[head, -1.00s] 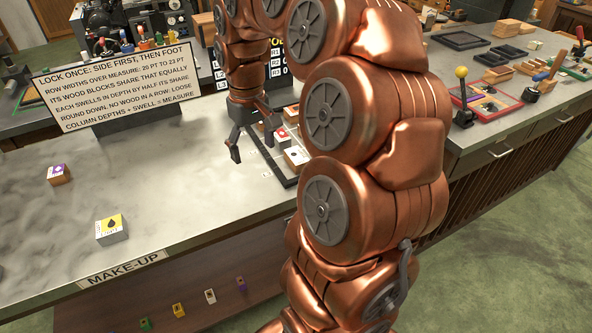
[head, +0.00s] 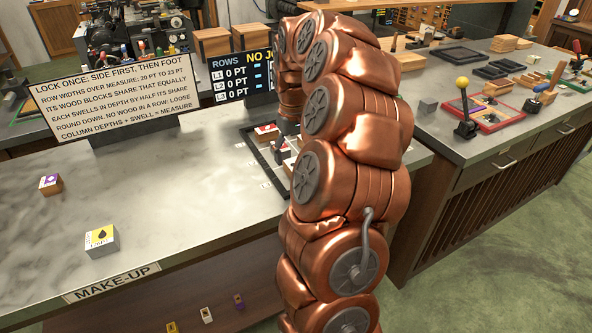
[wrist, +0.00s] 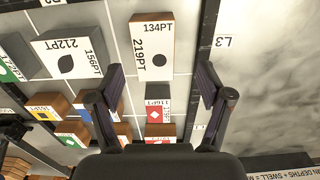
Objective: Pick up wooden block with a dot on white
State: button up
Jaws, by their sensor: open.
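In the wrist view, a block with brown wooden sides and a white top bears a black round dot and the print 134PT and 219PT (wrist: 152,40). It lies on a pale surface beside a dark rail marked L3. My gripper (wrist: 160,82) is open and empty. The block shows ahead of the fingertips, roughly between them and towards the top of the picture. I cannot clearly pick out the dotted block there.
In the wrist view, a grey-sided white block marked 212PT (wrist: 70,58) lies left, a red-and-white block (wrist: 158,110) lies between the fingers, and yellow and green blocks crowd the lower left.

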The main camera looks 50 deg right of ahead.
jog(key=f, duration=0.1)
jog(key=s+f+p, duration=0.1)
jog(key=f, duration=0.1)
jog(key=shift+d+f, duration=0.2)
jog(key=shift+f, duration=0.1)
jog(key=shift+w+f, duration=0.15)
jog(key=shift+f, duration=0.4)
jog(key=c, duration=1.3)
jog(key=shift+o, duration=0.2)
